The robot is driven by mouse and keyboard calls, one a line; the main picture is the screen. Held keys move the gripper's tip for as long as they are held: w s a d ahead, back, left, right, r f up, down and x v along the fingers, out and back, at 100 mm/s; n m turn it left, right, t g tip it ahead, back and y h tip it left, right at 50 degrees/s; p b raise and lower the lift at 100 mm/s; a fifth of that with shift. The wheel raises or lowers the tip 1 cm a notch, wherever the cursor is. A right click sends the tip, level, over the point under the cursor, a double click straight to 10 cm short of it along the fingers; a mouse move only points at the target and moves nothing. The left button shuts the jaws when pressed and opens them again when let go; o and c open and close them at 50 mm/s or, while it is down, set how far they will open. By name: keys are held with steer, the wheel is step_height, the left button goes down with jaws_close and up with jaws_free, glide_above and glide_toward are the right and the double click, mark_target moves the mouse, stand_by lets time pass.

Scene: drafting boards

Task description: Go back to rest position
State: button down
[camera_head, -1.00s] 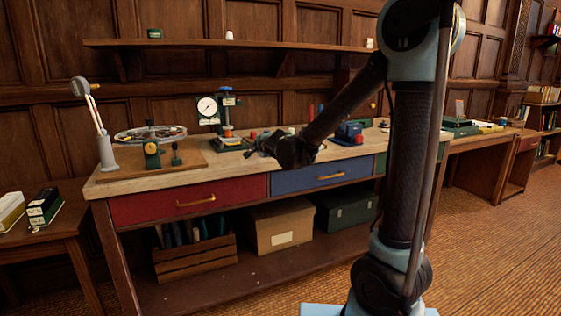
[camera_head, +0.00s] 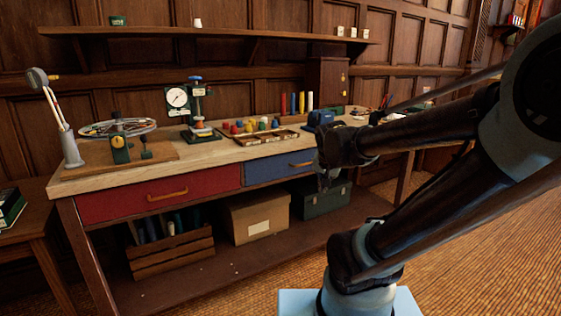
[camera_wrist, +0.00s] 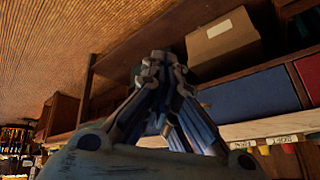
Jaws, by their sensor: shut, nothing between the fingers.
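My gripper (camera_head: 326,180) hangs at the end of my folded arm, in front of the workbench (camera_head: 220,152) near its blue drawer (camera_head: 275,170). In the wrist view my gripper (camera_wrist: 163,62) shows its fingertips close together with nothing held between them. The fingers look apart from the bench and drawers. In the head view the fingertips are dark and partly hard to make out.
The bench carries a dial gauge stand (camera_head: 178,98), a tray of coloured pieces (camera_head: 262,135) and a wheel-topped device (camera_head: 120,150). A cardboard box (camera_head: 257,218), a wooden crate (camera_head: 172,252) and a green case (camera_head: 325,198) sit below. The floor at right is open.

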steer(key=s+d+f+n+g, duration=0.2)
steer(key=s+f, duration=0.2)
steer(key=s, duration=0.4)
steer(key=s+d+f+n+g, duration=0.2)
steer(key=s+f, duration=0.1)
steer(key=s, duration=0.6)
steer(key=shift+f+n+y, duration=0.3)
steer(key=shift+f+n, duration=0.05)
steer(key=shift+n, duration=0.05)
steer(key=shift+w, duration=0.1)
steer(key=shift+w+f, duration=0.2)
steer(key=shift+w, duration=0.2)
